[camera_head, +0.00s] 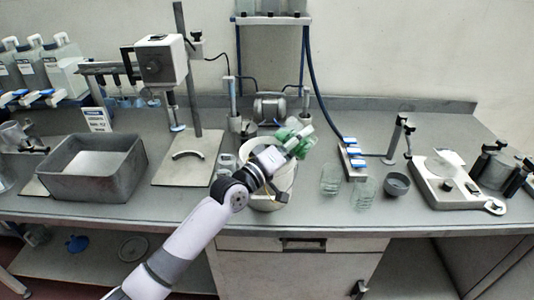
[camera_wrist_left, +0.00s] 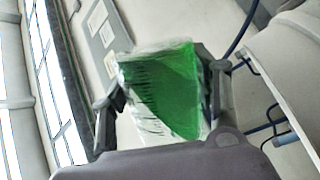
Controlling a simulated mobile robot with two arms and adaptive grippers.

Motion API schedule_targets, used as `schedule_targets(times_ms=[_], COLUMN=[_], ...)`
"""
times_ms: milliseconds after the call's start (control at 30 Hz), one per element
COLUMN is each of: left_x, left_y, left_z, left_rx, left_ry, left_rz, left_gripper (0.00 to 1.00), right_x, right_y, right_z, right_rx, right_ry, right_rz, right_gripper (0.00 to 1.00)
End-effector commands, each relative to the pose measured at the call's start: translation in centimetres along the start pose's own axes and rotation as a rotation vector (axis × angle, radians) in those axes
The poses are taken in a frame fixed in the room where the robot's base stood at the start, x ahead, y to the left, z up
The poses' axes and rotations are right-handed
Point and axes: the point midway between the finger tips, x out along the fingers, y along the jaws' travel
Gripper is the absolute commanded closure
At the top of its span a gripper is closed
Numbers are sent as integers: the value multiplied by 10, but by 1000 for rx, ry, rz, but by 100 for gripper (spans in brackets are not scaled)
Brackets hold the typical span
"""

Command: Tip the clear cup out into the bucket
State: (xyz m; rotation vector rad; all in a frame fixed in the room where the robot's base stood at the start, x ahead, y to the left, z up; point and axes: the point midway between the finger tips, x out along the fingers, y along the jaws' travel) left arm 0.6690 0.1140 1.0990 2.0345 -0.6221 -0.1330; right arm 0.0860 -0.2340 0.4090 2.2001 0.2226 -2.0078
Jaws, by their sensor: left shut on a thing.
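The clear cup (camera_wrist_left: 160,92) with green liquid in it is held between the fingers of my left gripper (camera_wrist_left: 158,100) in the left wrist view. The liquid lies slanted across the cup. In the head view my left gripper (camera_head: 294,143) is shut on the cup, and its green contents (camera_head: 283,134) show beside the fingers. The pale bucket (camera_head: 285,184) stands on the bench below the gripper, partly hidden by my left arm. The cup appears above the bucket's far side. I cannot see any liquid falling. My right gripper is not in view.
Clear empty-looking cups (camera_head: 330,180) and a grey cup (camera_head: 397,184) stand right of the bucket. A stand (camera_head: 190,155) and a grey bin (camera_head: 95,182) are to the left. A blue-and-white rack (camera_head: 352,158) and a pale device (camera_head: 452,186) are to the right.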

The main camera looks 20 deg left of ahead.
Motion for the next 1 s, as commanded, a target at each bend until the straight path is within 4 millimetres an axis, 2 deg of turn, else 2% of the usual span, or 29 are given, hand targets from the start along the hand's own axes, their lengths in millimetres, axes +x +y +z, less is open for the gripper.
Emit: schedule_targets(times_ms=[167,667,1000], left_x=[0,1,-4], left_y=[-2,6,-6], left_z=[1,-6,-15], left_rx=[-46,-186,-286], left_ry=[14,54,83], left_rz=[8,30,45], left_gripper=[76,76,76], right_x=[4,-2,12], right_y=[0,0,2], right_z=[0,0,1], right_rx=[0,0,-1], right_ry=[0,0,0], right_rz=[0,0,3], right_gripper=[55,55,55])
